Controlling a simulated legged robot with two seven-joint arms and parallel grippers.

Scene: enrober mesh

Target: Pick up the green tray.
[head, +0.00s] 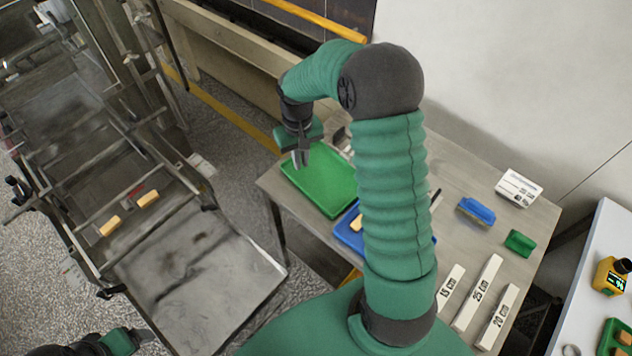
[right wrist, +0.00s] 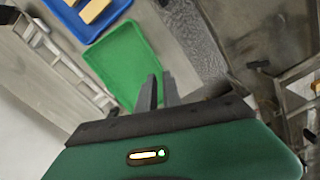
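The green tray (head: 325,183) lies flat and empty on the metal table, at its far left corner. In the right wrist view the green tray (right wrist: 120,62) lies beyond my fingers. My right gripper (head: 300,157) is above the tray's far left edge, pointing down and holding nothing. In the right wrist view its two fingers (right wrist: 158,92) stand apart with a gap over the tray's edge. My left gripper (head: 143,338) is low at the bottom left, far from the tray; its finger opening is unclear.
A blue tray (head: 350,238) with yellowish blocks sits beside the green one, partly hidden by my right arm. White labelled bars (head: 478,292), a blue brush (head: 476,211) and a green block (head: 520,243) lie further right. A metal conveyor frame (head: 120,215) stands left.

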